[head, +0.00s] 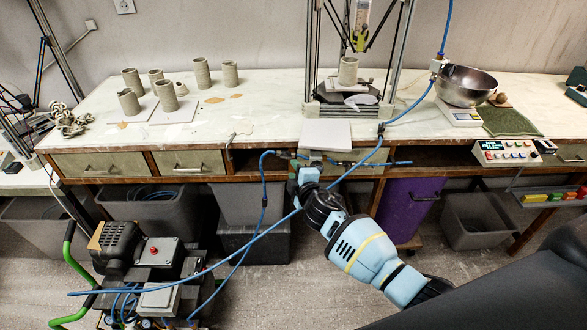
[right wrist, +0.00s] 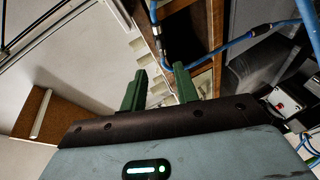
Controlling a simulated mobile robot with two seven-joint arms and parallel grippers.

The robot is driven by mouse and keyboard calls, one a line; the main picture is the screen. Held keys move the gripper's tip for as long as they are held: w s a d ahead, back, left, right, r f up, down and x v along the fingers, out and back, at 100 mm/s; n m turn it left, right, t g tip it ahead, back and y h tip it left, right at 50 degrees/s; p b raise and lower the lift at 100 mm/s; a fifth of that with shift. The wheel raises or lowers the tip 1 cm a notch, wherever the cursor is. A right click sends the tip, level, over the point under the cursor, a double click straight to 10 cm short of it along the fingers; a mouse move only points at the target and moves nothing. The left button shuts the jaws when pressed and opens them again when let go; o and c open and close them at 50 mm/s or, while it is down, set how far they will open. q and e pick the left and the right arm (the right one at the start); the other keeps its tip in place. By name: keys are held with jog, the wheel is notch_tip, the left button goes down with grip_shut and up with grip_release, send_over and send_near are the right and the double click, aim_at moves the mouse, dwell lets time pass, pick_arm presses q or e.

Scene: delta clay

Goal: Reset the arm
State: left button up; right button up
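My right arm comes in from the lower right of the head view, light blue and black with a yellow stripe. Its end is in front of the workbench's front edge, by the shelf opening below the clay printer (head: 355,60). My right gripper shows in the right wrist view (right wrist: 160,88) with two dark green fingers apart and nothing held between them. In the head view its fingers are too small to make out clearly. My left arm and left gripper are in neither view.
A blue hose (head: 240,248) crosses in front of the bench near my right arm. A compressor (head: 150,265) stands at lower left, a purple bin (head: 405,208) below.

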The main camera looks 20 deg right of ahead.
jog(key=shift+s, duration=0.15)
dwell(0.3)
jog(key=s+a+f+m+g+y, duration=0.1)
jog(key=s+f+m+g, duration=0.15)
jog(key=s+f, duration=0.55)
jog(key=s+a+f+m+g, duration=0.1)
jog(key=s+f+m, duration=0.4)
jog(key=s, duration=0.6)
jog(key=s+d+f+m+g, duration=0.1)
jog(key=s+f+m, duration=0.1)
jog(key=s, duration=1)
jog(key=s+f+m+g, duration=0.1)
jog(key=s+m, duration=0.3)
jog(key=s, duration=0.8)
jog(key=shift+d+f+y, duration=0.35)
jog(key=shift+f+y, duration=0.05)
jog(key=shift+f, duration=0.2)
jog(key=shift+g, duration=0.25)
